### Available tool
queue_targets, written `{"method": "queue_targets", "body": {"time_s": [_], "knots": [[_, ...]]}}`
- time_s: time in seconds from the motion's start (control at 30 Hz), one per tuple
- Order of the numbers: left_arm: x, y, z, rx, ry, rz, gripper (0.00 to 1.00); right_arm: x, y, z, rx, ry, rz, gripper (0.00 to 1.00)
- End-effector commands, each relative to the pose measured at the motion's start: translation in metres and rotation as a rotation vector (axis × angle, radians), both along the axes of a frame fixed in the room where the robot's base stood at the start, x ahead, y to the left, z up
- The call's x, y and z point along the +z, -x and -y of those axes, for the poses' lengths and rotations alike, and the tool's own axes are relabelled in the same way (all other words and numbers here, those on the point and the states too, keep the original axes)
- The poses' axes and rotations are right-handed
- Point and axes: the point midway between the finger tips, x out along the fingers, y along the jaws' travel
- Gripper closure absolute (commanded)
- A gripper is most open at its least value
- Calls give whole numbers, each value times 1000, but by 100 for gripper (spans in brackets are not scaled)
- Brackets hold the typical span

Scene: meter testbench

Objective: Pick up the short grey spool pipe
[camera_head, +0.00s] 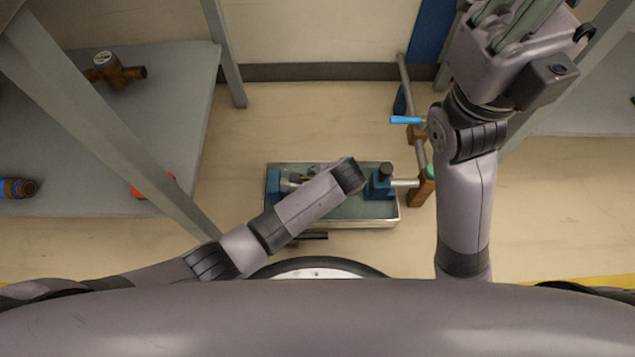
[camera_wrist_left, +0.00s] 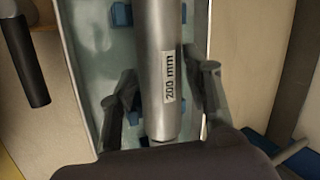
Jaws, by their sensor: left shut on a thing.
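The grey spool pipe (camera_wrist_left: 158,50) is a smooth metal cylinder with a "200 mm" label in the left wrist view. It lies lengthwise over the pale tray (camera_wrist_left: 92,45). My left gripper (camera_wrist_left: 168,82) has one finger on each side of the pipe and is shut on it. In the head view my left arm reaches over the bench tray (camera_head: 345,223) and hides most of the pipe and the fingers. My right gripper (camera_head: 512,22) is raised at the top right, away from the bench; its fingertips run out of the frame.
A teal clamp block (camera_head: 380,183) stands at the tray's right end, beside upright piping with a blue-handled valve (camera_head: 405,120). A grey shelf (camera_head: 165,100) at the left holds a brass meter (camera_head: 112,72) and other parts. Shelf posts stand close to my left arm.

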Motion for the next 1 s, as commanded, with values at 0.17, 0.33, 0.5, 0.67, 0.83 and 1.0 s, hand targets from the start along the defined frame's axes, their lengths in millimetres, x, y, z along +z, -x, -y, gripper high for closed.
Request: {"method": "queue_targets", "body": {"time_s": [0.17,0.33,0.5,0.67,0.83,1.0], "knots": [[0,0,0,0,1,-2,72,0,0,0,0,0,0,100],[-1,1,0,2,0,-2,83,0,0,0,0,0,0,100],[-1,1,0,2,0,-4,94,0,0,0,0,0,0,100],[-1,2,0,2,1,-5,100,0,0,0,0,0,-1,100],[-1,1,0,2,2,-3,100,0,0,0,0,0,-1,100],[-1,2,0,3,1,-5,100,1,0,0,0,0,0,100]]}}
